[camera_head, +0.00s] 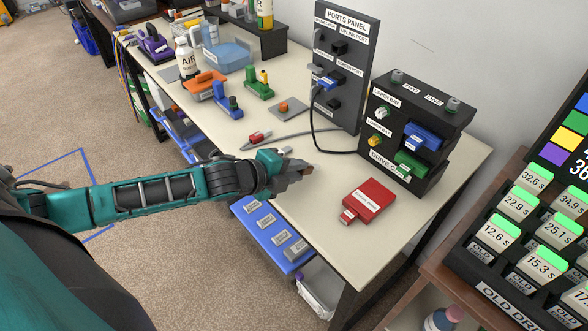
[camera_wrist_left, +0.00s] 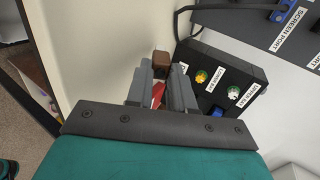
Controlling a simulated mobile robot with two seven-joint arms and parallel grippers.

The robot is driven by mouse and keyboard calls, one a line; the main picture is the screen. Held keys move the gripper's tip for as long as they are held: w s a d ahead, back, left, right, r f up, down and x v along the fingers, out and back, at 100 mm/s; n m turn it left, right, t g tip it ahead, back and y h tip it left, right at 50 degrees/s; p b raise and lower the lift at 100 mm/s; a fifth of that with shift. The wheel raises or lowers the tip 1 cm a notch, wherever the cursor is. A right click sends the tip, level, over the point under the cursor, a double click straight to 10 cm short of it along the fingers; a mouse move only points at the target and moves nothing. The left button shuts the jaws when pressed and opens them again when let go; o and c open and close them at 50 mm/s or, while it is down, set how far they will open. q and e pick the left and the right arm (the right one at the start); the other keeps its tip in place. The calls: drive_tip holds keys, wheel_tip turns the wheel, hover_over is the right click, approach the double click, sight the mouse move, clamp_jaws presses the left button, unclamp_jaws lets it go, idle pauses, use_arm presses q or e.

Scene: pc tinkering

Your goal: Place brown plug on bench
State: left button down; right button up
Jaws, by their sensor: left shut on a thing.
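My left gripper (camera_head: 300,168) reaches in from the left over the front part of the beige bench (camera_head: 315,212). It is shut on the brown plug (camera_head: 307,172), which is small and mostly hidden by the fingers in the head view. In the left wrist view the brown plug (camera_wrist_left: 161,64) shows as a brown block at the tips of the grey fingers (camera_wrist_left: 160,80). I cannot tell whether the plug touches the bench. My right gripper is not in view.
A red drive (camera_head: 369,201) lies to the right of the gripper. The black drive bay (camera_head: 440,118) and ports panel (camera_head: 350,60) stand behind. A grey cable with a red plug (camera_head: 256,138) lies to the left. Bare bench surrounds the gripper.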

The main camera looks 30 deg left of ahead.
use_arm(q)
drive_tip(key=shift+f, duration=0.3)
drive_tip(key=c, duration=0.9)
unclamp_jaws()
drive_tip(key=shift+s+a+r, duration=0.2)
drive_tip(key=shift+s, duration=0.3)
drive_tip(key=shift+w+f, duration=0.1)
drive_tip(key=shift+w+d+f, duration=0.1)
drive_tip(key=shift+f, duration=0.05)
drive_tip(key=o, duration=0.3)
